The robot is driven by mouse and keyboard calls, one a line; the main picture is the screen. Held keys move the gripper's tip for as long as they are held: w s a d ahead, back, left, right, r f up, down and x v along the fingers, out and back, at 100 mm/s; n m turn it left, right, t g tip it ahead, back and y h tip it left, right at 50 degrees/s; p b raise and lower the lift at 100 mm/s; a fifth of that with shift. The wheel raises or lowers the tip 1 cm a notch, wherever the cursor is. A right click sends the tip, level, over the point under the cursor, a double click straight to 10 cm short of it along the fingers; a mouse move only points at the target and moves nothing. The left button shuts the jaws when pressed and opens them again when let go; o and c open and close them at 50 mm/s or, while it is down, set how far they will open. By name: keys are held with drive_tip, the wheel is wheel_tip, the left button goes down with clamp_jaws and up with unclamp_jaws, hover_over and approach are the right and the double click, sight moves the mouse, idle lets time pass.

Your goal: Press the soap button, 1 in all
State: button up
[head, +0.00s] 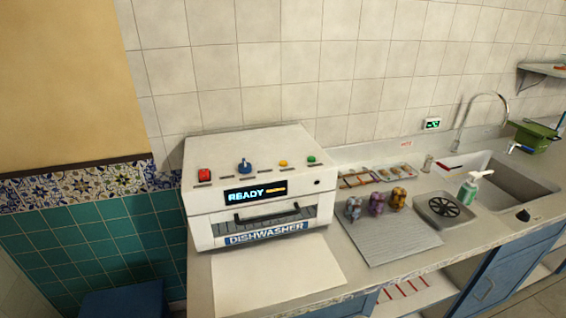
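A white dishwasher (215,222) stands on the left end of the counter. Its top carries a red button (204,174), a blue knob (244,166), a small yellow button (283,164) and a green button (311,160). The small labels near them are too small to read, so I cannot tell which one is the soap button. The display (256,191) reads READY with an orange mark beside it. The front slot with its dark handle (267,216) shows above the DISHWASHER label. My gripper is not in view.
A grey ribbed mat (393,246) with several patterned cups (376,204) lies right of the dishwasher. A pump bottle (469,189) stands by the sink (520,187) and tap (483,97). A white sheet (275,280) lies bare before the dishwasher. A tiled wall rises behind.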

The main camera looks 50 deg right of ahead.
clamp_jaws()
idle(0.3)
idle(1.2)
